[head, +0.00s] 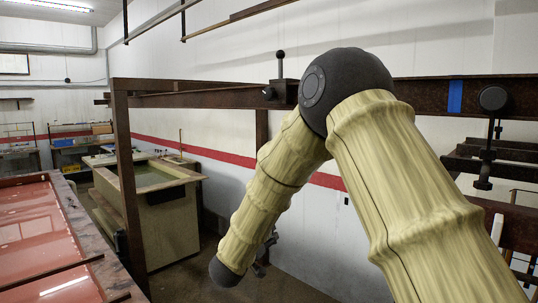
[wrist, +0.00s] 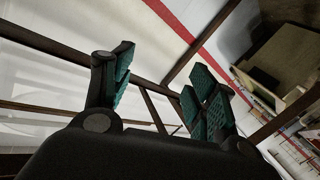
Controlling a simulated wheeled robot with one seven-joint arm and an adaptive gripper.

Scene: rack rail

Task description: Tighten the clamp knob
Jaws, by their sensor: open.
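A rusty brown rail (head: 200,98) runs across the head view. On it, left of my arm's elbow, sits a dark clamp (head: 284,94) with an upright stem topped by a black ball and a small dark knob (head: 268,92) on its side. Farther right on the rail is a round black knob (head: 493,98) with a dark stem hanging below it. I cannot tell which of these is the clamp knob. My gripper (wrist: 157,82) shows in the wrist view, its teal-padded fingers apart with nothing between them. In the head view it is mostly hidden behind my forearm, well below the rail.
A blue tape mark (head: 455,97) is on the rail. A rusty post (head: 128,190) holds up its left part. A red-topped table (head: 40,240) stands front left, with a pale tank (head: 155,215) behind it. A white wall with a red stripe lies behind.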

